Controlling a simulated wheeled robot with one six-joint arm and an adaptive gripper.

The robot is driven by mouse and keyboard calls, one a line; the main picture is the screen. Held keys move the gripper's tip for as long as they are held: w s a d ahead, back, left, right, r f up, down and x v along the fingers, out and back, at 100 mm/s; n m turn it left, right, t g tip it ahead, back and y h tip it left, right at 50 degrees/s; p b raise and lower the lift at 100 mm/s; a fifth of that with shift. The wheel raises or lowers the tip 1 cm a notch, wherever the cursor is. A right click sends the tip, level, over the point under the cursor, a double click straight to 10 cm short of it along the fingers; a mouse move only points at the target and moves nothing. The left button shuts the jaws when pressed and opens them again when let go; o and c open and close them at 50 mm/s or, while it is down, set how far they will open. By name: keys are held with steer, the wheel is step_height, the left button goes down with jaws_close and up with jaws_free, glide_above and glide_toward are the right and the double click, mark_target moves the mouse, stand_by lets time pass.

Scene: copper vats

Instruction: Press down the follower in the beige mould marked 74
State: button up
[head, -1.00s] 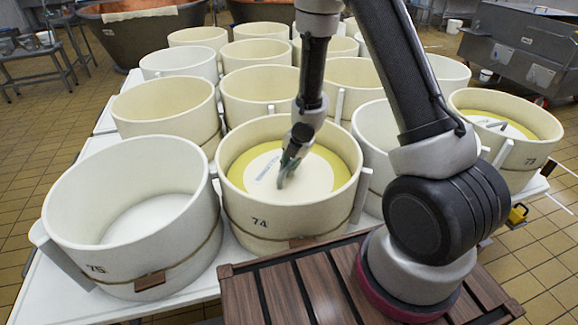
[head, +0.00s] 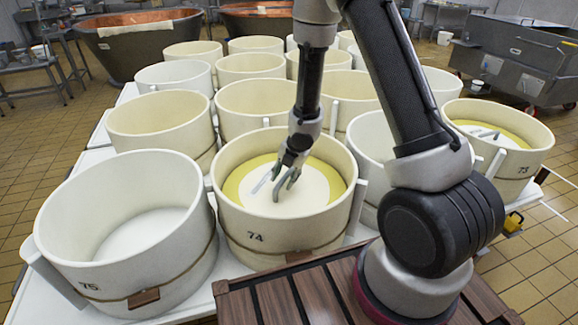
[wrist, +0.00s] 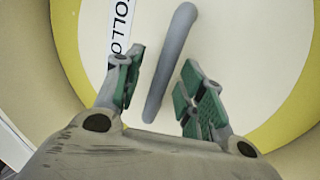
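The beige mould marked 74 (head: 262,222) stands upright at the front middle of the head view. Inside it lies the follower, a pale disc (head: 310,203) with a yellow ring (head: 232,188) around it, below the mould's rim. My gripper (head: 276,186) points down into this mould over the disc. In the wrist view my gripper (wrist: 163,80) is open. The follower's grey bar handle (wrist: 170,60) lies between the fingers, with a gap on both sides. A label with partly visible letters (wrist: 120,25) lies beside the handle. Fingertip height above the disc cannot be told.
Mould 75 (head: 155,262) stands empty close at left. Mould 73 (head: 520,160), with a follower inside, stands at right. Several more moulds stand behind on the white table. A brown slatted surface (head: 300,303) lies in front. Mould 74's wall surrounds my gripper.

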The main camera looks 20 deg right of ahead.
mark_target(294, 191)
steer(key=v, duration=1.1)
steer(key=w+d+r+m+t+h, duration=0.1)
steer(key=d+m+h, duration=0.1)
steer(key=d+m, duration=0.3)
steer(key=w+d+r+m+h, duration=0.1)
steer(key=w+d+m+h, duration=0.15)
steer(key=d, duration=0.45)
steer(key=s+d+r+m+h, duration=0.3)
steer(key=s+d+r+m, duration=0.4)
steer(key=d+r+m, duration=0.15)
steer(key=s+r+m+g, duration=0.3)
steer(key=s+r+m, duration=0.3)
steer(key=s, duration=0.4)
steer(key=s+a+r+m+t+y, duration=0.4)
steer(key=s+a+r, duration=0.3)
steer(key=s, duration=0.3)
steer(key=shift+s+a+r+m+y, duration=0.3)
steer(key=shift+a+m+y, duration=0.25)
steer(key=shift+m, duration=0.15)
